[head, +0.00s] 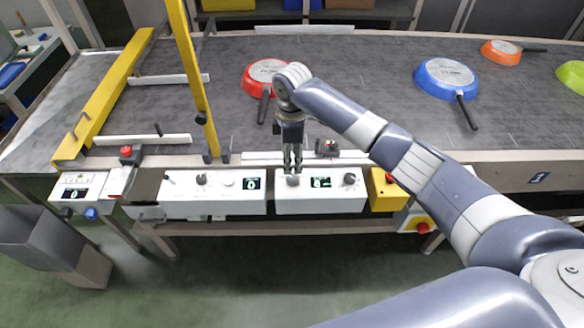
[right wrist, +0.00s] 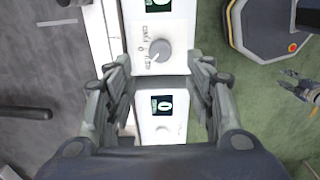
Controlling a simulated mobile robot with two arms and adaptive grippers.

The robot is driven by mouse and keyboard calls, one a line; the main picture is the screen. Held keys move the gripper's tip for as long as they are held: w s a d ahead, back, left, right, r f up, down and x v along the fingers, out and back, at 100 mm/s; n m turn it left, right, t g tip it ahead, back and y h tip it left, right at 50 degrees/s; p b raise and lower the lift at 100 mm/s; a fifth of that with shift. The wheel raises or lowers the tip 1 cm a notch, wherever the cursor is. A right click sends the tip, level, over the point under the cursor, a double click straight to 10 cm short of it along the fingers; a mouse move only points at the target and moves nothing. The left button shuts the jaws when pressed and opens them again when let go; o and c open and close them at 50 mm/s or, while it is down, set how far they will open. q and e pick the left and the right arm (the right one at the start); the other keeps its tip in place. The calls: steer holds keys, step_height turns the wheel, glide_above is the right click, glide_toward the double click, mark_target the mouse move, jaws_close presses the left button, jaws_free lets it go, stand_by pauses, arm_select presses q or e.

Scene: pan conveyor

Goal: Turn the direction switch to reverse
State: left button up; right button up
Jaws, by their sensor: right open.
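The right control box (head: 340,205) is white, with a grey knob (head: 293,180) at its left end, a lit display (head: 320,182) and a dark knob (head: 349,178). In the right wrist view the grey knob (right wrist: 160,49) has a pointer line and small printed labels beside it, too small to read surely. My right gripper (head: 292,168) points down above this knob. Its fingers (right wrist: 160,68) are open on either side, with nothing between them; I cannot tell any contact. What seems to be my left gripper (right wrist: 298,87) shows small at the right wrist view's edge, its jaws unclear.
A second white control box (head: 215,208) with knobs and a display stands to the left. A yellow box (head: 384,192) with a red button stands to the right. Red (head: 253,84), blue (head: 436,70) and orange (head: 497,54) pans lie on the belt behind.

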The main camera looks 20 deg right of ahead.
step_height(320, 180, up, 4)
steer(key=shift+f, duration=0.25)
steer(key=shift+f, duration=0.1)
